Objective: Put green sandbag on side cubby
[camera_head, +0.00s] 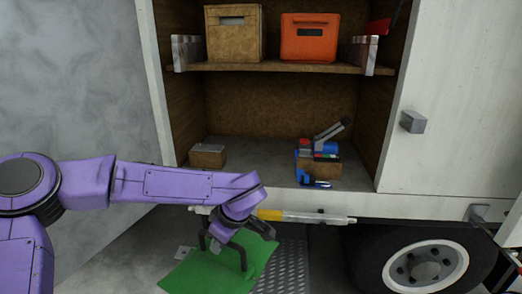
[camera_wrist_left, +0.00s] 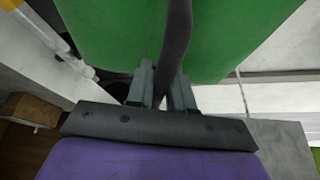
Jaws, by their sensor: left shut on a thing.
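The green sandbag (camera_head: 222,272) hangs low in front of the truck, below the cubby floor, in the head view. It has a dark strap handle. My left gripper (camera_head: 243,230) is above the bag and shut on the strap. In the left wrist view the gripper (camera_wrist_left: 160,85) pinches the dark strap (camera_wrist_left: 176,40), with the green sandbag (camera_wrist_left: 110,35) behind it. The side cubby (camera_head: 255,152) is the open wooden compartment in the truck's side, above the bag. My right gripper is not in view.
On the cubby floor stand a small wooden box (camera_head: 208,155) at left and a blue tool (camera_head: 318,150) on a box at right. The floor between them is clear. A shelf above holds a tan crate (camera_head: 233,38) and an orange crate (camera_head: 308,40). A wheel (camera_head: 425,265) is at lower right.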

